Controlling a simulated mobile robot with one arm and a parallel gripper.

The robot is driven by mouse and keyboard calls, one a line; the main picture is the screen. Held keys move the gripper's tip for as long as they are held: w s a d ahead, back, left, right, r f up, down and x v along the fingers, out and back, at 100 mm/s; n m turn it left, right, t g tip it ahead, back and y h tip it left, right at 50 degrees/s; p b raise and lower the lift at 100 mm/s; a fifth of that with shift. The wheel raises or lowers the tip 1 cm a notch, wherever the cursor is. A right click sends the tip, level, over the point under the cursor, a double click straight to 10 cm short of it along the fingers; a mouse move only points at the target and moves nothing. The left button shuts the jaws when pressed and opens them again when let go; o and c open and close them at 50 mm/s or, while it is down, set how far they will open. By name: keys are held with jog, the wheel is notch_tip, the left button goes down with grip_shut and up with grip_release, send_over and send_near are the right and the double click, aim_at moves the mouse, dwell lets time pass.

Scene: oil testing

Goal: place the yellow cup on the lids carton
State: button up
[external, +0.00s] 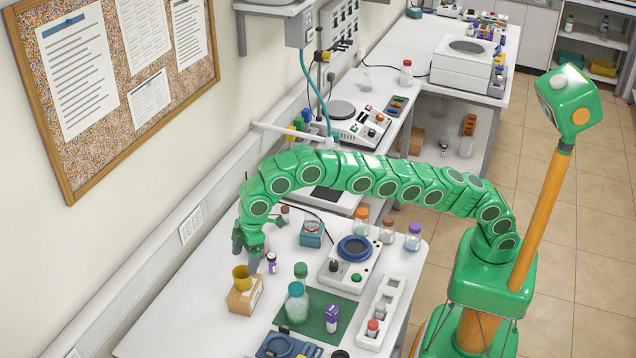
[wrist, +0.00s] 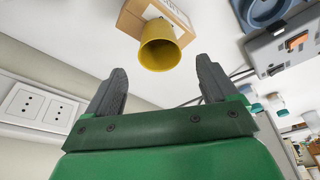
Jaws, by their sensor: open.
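The yellow cup (external: 241,273) stands on top of the small brown lids carton (external: 238,303) on the white bench, with its mouth up. In the wrist view, the cup (wrist: 157,32) shows its open mouth toward me, and the carton (wrist: 131,20) with a white label is behind it. My gripper (external: 249,256) is open and empty, close beside the cup. In the wrist view, both fingers (wrist: 161,72) are apart, and the cup's rim appears just beyond the gap between them. The cup's base is hidden by its own body in the wrist view.
A small dark purple bottle (external: 271,263) stands right of the gripper. A white device with a blue ring (external: 354,249) is farther right. The bench left of the carton is clear.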

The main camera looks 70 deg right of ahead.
jog(key=shift+v, duration=2.1)
jog(key=shift+d, duration=0.15)
